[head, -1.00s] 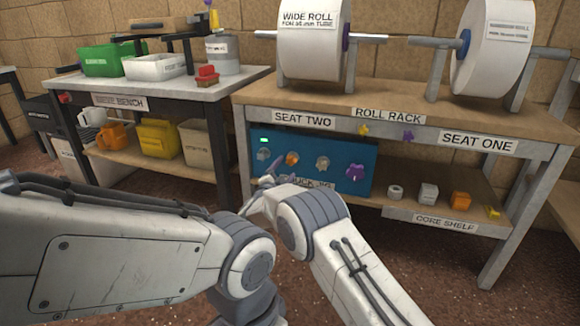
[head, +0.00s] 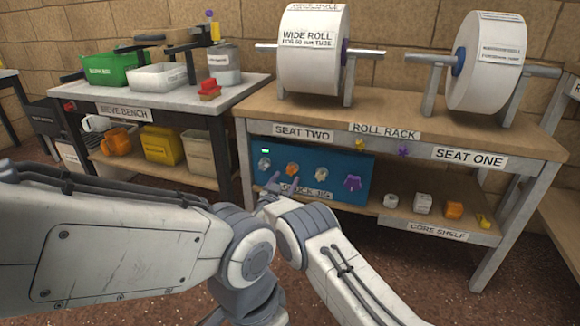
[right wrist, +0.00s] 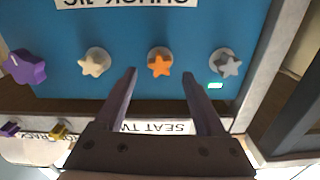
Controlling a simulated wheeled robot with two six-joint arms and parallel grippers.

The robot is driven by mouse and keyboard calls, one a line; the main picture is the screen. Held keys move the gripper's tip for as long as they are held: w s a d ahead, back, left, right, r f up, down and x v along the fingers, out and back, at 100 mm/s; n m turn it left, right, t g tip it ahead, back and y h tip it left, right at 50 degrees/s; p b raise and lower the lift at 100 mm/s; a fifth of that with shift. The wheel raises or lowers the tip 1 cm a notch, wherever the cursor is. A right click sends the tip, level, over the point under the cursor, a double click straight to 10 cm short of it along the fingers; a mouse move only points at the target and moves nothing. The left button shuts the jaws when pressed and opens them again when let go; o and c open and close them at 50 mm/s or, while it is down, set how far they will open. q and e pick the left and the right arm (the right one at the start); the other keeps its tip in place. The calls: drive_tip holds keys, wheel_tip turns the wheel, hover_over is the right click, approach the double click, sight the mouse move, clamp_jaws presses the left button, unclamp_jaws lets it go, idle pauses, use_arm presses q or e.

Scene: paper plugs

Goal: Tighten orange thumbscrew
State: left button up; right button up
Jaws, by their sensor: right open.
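The orange thumbscrew (head: 292,168) is a star-shaped knob on the front of the blue chuck jig panel (head: 338,165). In the right wrist view, which is upside down, the orange thumbscrew (right wrist: 160,64) shows just beyond and between my fingertips. My right gripper (head: 287,183) is open in front of the panel, a little below the orange thumbscrew in the head view. Its two dark fingers (right wrist: 159,75) stand apart with nothing held between them. Contact with the thumbscrew is not visible. My left gripper is out of view.
On the panel are a grey knob (right wrist: 229,66), a pale knob (right wrist: 95,63) and a purple knob (right wrist: 25,67). A green light (head: 265,151) glows at the upper left. The core shelf (head: 395,215) with small parts lies right; the rack's top (head: 400,125) overhangs.

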sight(290, 172)
drive_tip(key=shift+n, duration=0.9)
drive_tip(key=shift+w, duration=0.1)
drive_tip(key=shift+w+d+f+b, duration=0.15)
drive_tip(key=shift+w+b, duration=0.2)
drive_tip(key=shift+b, duration=0.25)
drive_tip(key=shift+b+x, duration=1.5)
drive_tip(key=shift+b, duration=0.05)
clamp_jaws()
